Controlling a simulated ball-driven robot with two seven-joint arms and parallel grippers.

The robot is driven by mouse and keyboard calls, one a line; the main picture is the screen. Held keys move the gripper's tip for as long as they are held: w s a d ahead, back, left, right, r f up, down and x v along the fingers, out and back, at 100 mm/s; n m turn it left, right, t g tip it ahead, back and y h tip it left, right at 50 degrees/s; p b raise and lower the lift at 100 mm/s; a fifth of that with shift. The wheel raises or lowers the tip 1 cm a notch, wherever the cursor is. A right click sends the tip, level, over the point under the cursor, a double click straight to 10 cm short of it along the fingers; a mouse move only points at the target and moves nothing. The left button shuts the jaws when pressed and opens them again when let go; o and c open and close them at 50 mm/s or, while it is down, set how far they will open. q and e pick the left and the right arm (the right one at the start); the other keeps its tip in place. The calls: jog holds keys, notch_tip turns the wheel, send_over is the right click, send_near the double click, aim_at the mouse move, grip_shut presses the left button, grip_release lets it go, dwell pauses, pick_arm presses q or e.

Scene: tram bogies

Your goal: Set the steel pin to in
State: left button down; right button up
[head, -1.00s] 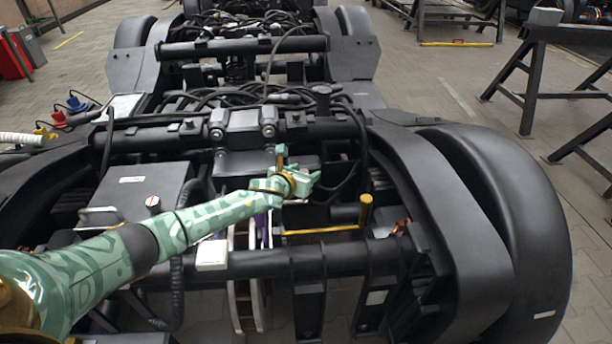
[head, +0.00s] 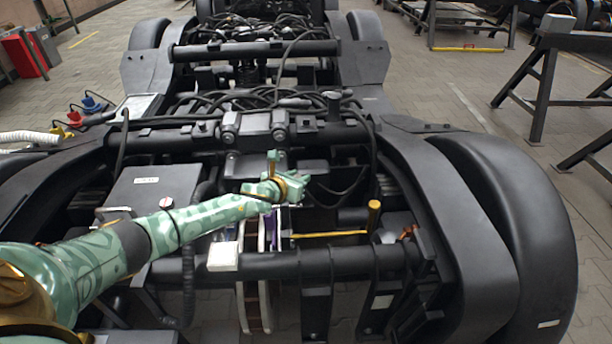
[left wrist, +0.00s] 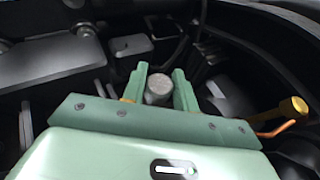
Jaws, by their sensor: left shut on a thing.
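My left gripper (head: 302,185) reaches in from the left over the middle of the near black bogie (head: 490,240). In the left wrist view its two green fingers (left wrist: 159,92) are shut on a short grey round-ended cylinder, which looks like the steel pin (left wrist: 158,87). The pin stands between the fingers, and its lower end is hidden. I cannot make out the pin in the head view, nor whether it sits in a hole. My right gripper is not in view.
A yellow-knobbed handle (head: 374,215) with a yellow rod stands right of my gripper; its knob (left wrist: 294,107) also shows in the wrist view. A dark cross tube (head: 320,262) runs in front. Cables (head: 345,190) hang behind. A grey box (head: 150,190) lies left.

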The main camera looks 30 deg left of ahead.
pick_arm(q)
jog(key=shift+s+a+f, duration=0.1)
jog(key=shift+a+f, duration=0.05)
jog(key=c, duration=1.1)
grip_release()
jog(key=shift+a, duration=0.1)
jog(key=shift+s, duration=0.1)
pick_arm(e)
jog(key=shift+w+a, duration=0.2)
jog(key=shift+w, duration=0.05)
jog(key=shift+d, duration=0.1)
pick_arm(q)
jog(key=shift+s+r, duration=0.1)
jog(key=shift+r, duration=0.1)
jog(key=a+p+v, duration=0.1)
jog(key=p+v, duration=0.7)
jog(key=v, duration=0.8)
jog(key=shift+d+p, duration=0.3)
jog(key=shift+d, duration=0.2)
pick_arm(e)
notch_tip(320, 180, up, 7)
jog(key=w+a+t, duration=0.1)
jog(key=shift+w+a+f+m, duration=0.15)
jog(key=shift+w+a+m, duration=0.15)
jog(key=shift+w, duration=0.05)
pick_arm(q)
jog(key=shift+s+f, duration=0.1)
jog(key=shift+f, duration=0.1)
